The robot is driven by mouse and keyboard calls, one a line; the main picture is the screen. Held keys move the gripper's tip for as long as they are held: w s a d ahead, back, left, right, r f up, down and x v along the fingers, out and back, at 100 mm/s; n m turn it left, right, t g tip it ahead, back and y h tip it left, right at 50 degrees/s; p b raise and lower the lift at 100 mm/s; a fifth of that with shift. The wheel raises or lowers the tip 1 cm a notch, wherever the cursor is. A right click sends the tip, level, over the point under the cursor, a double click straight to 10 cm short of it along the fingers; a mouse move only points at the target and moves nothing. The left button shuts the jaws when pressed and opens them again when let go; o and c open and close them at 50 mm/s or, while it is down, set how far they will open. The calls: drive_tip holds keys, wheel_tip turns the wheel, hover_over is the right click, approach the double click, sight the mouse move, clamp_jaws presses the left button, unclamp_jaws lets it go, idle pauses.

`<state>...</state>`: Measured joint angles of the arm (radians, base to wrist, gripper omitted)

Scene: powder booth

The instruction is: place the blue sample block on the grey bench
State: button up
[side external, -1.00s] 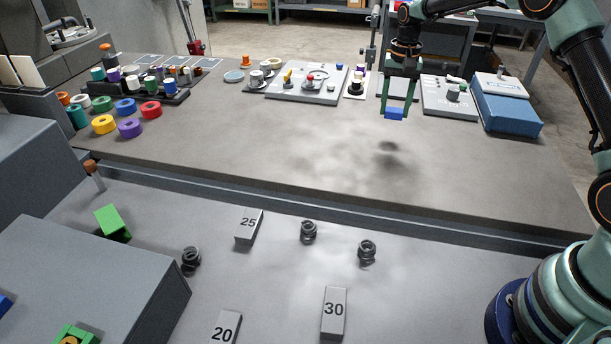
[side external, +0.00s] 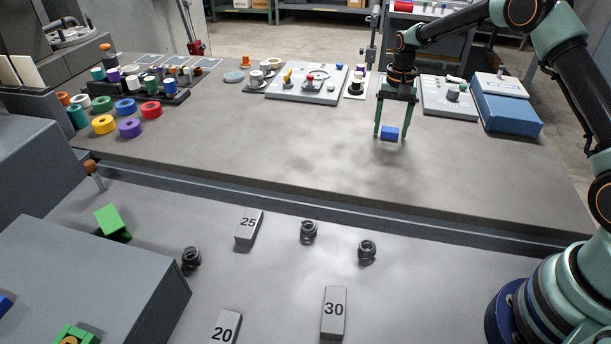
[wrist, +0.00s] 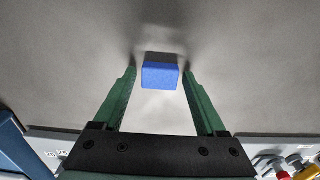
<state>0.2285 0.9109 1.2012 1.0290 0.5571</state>
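The blue sample block (side external: 390,133) rests on the grey bench (side external: 290,165), on the right part of its top. My gripper (side external: 391,136) is above it with its green fingers spread, one on each side of the block. In the wrist view the blue block (wrist: 160,76) lies between the fingertips of my gripper (wrist: 160,72), with a narrow gap on both sides. The gripper is open and not holding the block.
Behind the block stand a grey control panel (side external: 449,98) and a blue box (side external: 508,108). A panel with knobs (side external: 307,86) is at the back middle. Coloured rings (side external: 130,127) and a rack of bottles lie left. The bench in front is clear.

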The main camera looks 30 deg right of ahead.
sight(390, 129)
idle(0.3)
wheel_tip(390, 129, up, 12)
drive_tip(key=s+a+r+n+t, duration=0.35)
drive_tip(key=s+a+r, duration=0.35)
drive_tip(key=s+r, duration=0.25)
drive_tip(key=s+a+f+n+t, duration=0.1)
drive_tip(key=s+a+n, duration=0.1)
drive_tip(key=s, duration=0.4)
drive_tip(key=s+a+f+n+t, duration=0.1)
drive_tip(key=s+a+n, duration=0.2)
drive_tip(key=s, duration=0.4)
drive_tip(key=shift+s, duration=0.3)
